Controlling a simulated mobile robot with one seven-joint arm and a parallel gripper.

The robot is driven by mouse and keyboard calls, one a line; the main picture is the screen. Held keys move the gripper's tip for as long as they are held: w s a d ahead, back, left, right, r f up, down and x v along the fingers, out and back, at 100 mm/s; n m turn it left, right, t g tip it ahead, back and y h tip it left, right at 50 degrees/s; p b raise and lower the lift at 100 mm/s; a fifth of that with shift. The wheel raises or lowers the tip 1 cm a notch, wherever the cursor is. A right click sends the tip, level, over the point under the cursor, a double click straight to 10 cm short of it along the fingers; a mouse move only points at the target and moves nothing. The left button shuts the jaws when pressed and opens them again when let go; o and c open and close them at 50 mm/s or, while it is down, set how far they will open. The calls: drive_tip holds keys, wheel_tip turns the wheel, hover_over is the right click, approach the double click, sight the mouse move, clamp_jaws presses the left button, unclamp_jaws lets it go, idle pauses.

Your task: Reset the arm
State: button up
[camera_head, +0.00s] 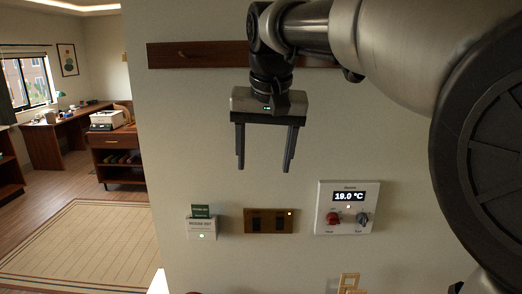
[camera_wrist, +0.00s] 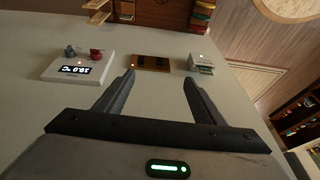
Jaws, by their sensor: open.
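My gripper (camera_head: 264,164) hangs in front of the wall (camera_head: 190,120), fingers pointing down, in the head view. Its two dark fingers are apart with nothing between them. It is above the brown switch plate (camera_head: 268,220) and up and left of the white thermostat (camera_head: 347,207), which reads 19.0 °C. In the wrist view the open fingers (camera_wrist: 160,82) reach toward the switch plate (camera_wrist: 151,62), with the thermostat (camera_wrist: 78,68) to the left and upside down. My arm comes in from the upper right of the head view and hides part of the wall.
A white card-holder unit (camera_head: 202,228) with a dark green card is on the wall left of the switch plate. A wooden rail (camera_head: 200,54) runs across the wall behind my wrist. The room at left has a desk (camera_head: 48,143), a cabinet (camera_head: 117,157) and open rug floor (camera_head: 85,245).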

drive_tip(key=s+d+f, duration=0.7)
drive_tip(key=s, duration=0.3)
drive_tip(key=s+d+f+t, duration=0.1)
drive_tip(key=s+d+f, duration=0.6)
drive_tip(key=s, duration=0.4)
drive_tip(key=shift+s+d+f+t+h, duration=0.25)
drive_tip(key=shift+t+h, duration=0.05)
drive_tip(key=shift+h, duration=0.1)
